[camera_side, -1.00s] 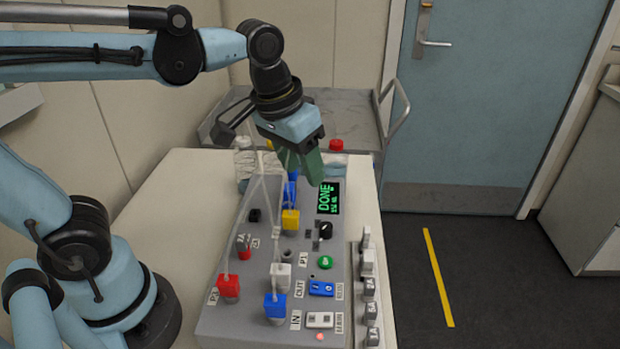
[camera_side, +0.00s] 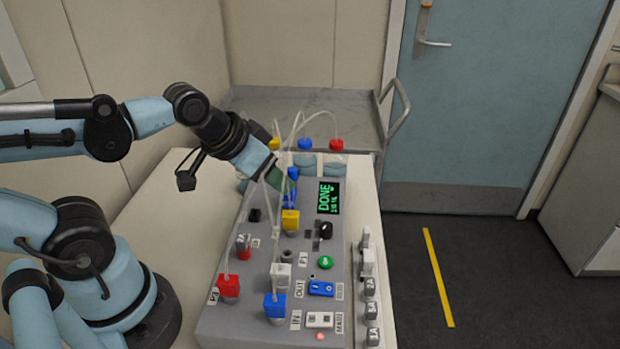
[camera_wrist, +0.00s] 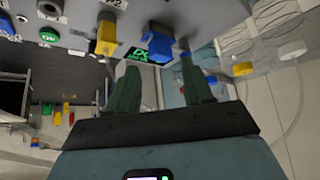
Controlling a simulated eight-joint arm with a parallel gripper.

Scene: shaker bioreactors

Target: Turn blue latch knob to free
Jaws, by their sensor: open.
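A blue knob-like part (camera_side: 292,188) stands at the far end of the grey panel, partly hidden by my gripper in the side view. In the wrist view a blue block (camera_wrist: 158,42) shows beside the lit display, just beyond and between my fingertips; I take it to be the same part. My gripper (camera_side: 283,180) is tilted down to the right over this far end. In the wrist view my gripper (camera_wrist: 160,72) has its two green fingers spread with nothing between them. I cannot tell whether a finger touches the blue part.
The grey panel (camera_side: 225,318) carries yellow, red, white and blue connectors with thin tubes, and a green DONE display (camera_side: 328,198). Bottles with yellow, blue (camera_side: 304,144) and red (camera_side: 336,145) caps stand behind it. A grey cart (camera_side: 352,105) is at the back.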

